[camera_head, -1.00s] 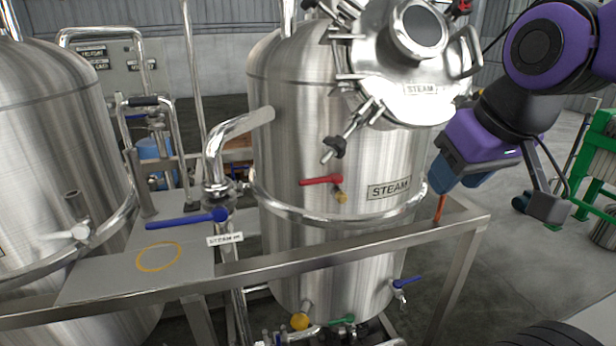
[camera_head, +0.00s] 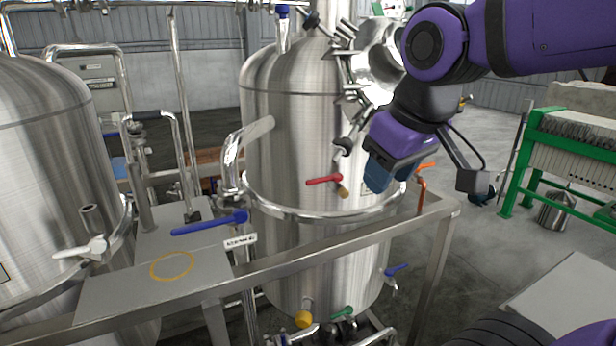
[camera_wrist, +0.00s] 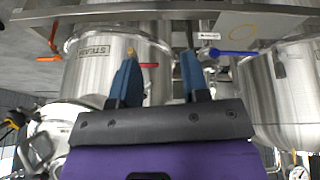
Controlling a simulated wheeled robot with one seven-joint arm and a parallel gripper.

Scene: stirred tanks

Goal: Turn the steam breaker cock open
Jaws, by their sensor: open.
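The steel tank (camera_head: 290,160) marked STEAM stands mid-view. A red lever handle (camera_head: 324,181) with a brass end (camera_head: 343,191) sticks out of its front wall; the same red handle shows in the wrist view (camera_wrist: 149,65). A blue lever handle (camera_head: 210,222) sits on a pipe to the left, beside a small white tag (camera_head: 240,241). I cannot read which one is the breaker cock. My gripper (camera_head: 378,176) is open and empty, to the right of the red handle and apart from it, and hides most of the tank's label. In the wrist view, its two blue fingers (camera_wrist: 160,72) stand apart.
A steel frame rail (camera_head: 330,247) runs in front of the tank. An orange handle (camera_head: 421,194) stands at its right corner. Another tank (camera_head: 45,180) is at left.

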